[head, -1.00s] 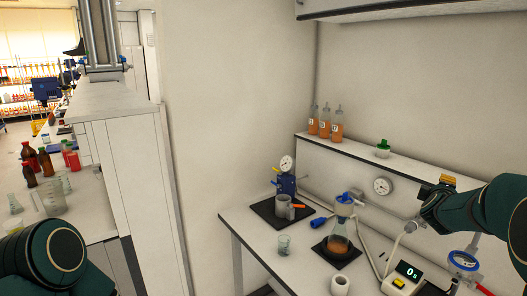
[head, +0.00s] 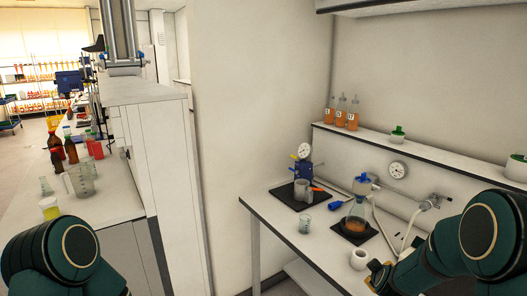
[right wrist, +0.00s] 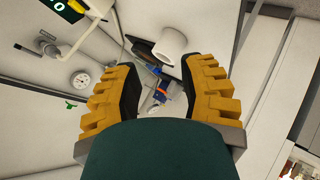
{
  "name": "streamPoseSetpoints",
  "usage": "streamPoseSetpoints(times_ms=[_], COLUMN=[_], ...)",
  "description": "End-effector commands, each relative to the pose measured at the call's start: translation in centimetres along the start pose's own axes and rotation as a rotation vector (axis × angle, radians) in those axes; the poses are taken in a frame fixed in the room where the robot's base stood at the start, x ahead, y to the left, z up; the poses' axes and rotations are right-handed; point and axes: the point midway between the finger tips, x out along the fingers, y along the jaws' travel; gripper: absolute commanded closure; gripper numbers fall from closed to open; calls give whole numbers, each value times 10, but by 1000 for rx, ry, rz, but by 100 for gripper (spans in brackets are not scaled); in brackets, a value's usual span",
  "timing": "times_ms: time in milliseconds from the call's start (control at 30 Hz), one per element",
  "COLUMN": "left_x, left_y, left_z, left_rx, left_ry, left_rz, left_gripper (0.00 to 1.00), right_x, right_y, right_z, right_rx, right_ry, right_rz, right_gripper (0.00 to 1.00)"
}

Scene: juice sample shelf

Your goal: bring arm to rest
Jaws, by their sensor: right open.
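My right arm comes in from the right in the head view, with its gripper (head: 380,277) low over the front part of the bench. In the right wrist view the two yellow, black-padded fingers of that gripper (right wrist: 160,95) are spread apart with nothing between them. A white roll (right wrist: 174,44) shows beyond the fingertips there, and the white roll (head: 359,258) is just beyond the gripper in the head view. Of my left arm only a dark green rounded link shows at the lower left of the head view. My left gripper is out of view.
The bench (head: 272,209) carries a flask (head: 357,213) with orange liquid, a small beaker (head: 306,224) and a blue gauge device (head: 304,172). Three orange sample bottles (head: 341,113) stand on the shelf (head: 376,136). A pressure gauge (head: 397,169) is on the wall. Another bench with bottles is at left.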

Motion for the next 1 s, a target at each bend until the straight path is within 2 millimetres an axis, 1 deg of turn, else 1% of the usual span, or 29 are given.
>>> streamPoseSetpoints(times_ms=[33, 67, 100, 167, 200, 267, 300, 367, 400, 500, 600, 700, 800, 1000], left_x=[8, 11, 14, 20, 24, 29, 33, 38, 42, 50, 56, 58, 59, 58], left_y=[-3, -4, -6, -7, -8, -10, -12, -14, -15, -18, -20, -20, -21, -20], left_z=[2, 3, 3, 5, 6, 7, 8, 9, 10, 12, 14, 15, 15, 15], left_rx=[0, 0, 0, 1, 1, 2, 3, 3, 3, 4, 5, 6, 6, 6], left_ry=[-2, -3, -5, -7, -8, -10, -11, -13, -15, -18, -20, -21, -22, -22], left_rz=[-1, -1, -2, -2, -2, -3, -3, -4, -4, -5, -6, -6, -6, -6], left_gripper=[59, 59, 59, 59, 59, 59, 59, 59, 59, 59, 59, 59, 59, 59], right_x=[6, 7, 7, 4, 1, -6, -12, -24, -34, -59, -82, -99, -106, -108], right_y=[-37, -57, -83, -122, -148, -186, -212, -248, -270, -318, -351, -370, -378, -378], right_z=[15, 22, 31, 46, 56, 71, 81, 96, 106, 126, 141, 150, 153, 153], right_rx=[49, 83, 131, 203, 252, 326, 376, 451, 500, 608, 692, 744, 768, 774], right_ry=[-19, -30, -48, -81, -107, -151, -185, -242, -284, -388, -480, -542, -571, -575], right_rz=[-67, -105, -156, -232, -283, -357, -407, -479, -523, -619, -686, -725, -741, -743], right_gripper=[59, 59, 59, 59, 59, 59, 59, 59, 59, 59, 59, 59, 59, 59])
